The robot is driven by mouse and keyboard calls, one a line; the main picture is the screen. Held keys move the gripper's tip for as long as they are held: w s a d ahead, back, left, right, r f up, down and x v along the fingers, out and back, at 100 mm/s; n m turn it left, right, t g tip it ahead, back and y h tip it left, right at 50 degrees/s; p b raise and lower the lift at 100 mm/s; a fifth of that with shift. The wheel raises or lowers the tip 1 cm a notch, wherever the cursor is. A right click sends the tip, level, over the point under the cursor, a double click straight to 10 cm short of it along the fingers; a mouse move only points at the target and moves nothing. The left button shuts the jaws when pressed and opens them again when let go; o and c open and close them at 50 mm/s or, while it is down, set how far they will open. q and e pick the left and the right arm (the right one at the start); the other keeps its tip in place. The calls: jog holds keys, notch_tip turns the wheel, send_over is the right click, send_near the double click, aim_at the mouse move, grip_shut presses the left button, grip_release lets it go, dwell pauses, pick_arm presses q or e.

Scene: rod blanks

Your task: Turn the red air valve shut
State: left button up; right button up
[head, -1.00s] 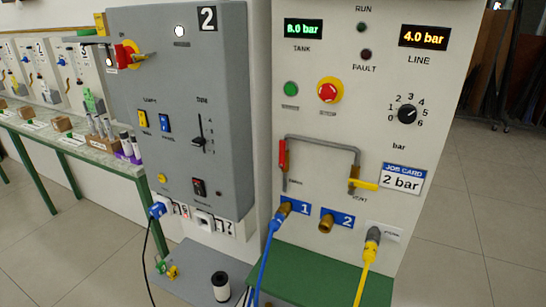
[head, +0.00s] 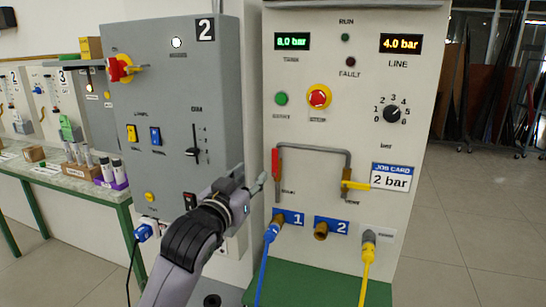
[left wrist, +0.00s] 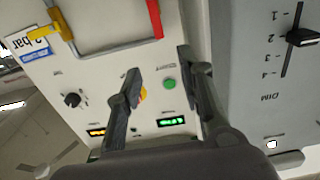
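The red air valve handle (head: 275,163) stands upright along the left leg of the grey pipe on the white panel. It also shows in the left wrist view (left wrist: 154,18) at the top edge, upside down. My left gripper (head: 251,178) is just left of and slightly below the red handle in the head view, apart from it. In the left wrist view its two fingers (left wrist: 160,82) are spread with nothing between them. A yellow valve handle (head: 355,185) lies level on the pipe's right leg. My right gripper is in neither view.
A red stop button (head: 319,96), green button (head: 281,98) and black dial (head: 392,114) sit above the pipe. Blue hose (head: 266,262) and yellow hose (head: 367,270) hang below. The grey cabinet (head: 165,100) with switches stands close behind my left arm.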

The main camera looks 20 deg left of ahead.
aim_at(274, 153)
pick_arm(q)
jog(key=w+p, duration=0.1)
jog(key=w, duration=1)
jog(key=w+p, duration=0.1)
jog(key=w, duration=0.5)
jog(key=shift+w+d+f+p, duration=0.1)
jog(key=shift+d+f+p, duration=0.05)
jog(key=shift+d+p, duration=0.2)
jog(key=shift+c, duration=0.8)
grip_shut()
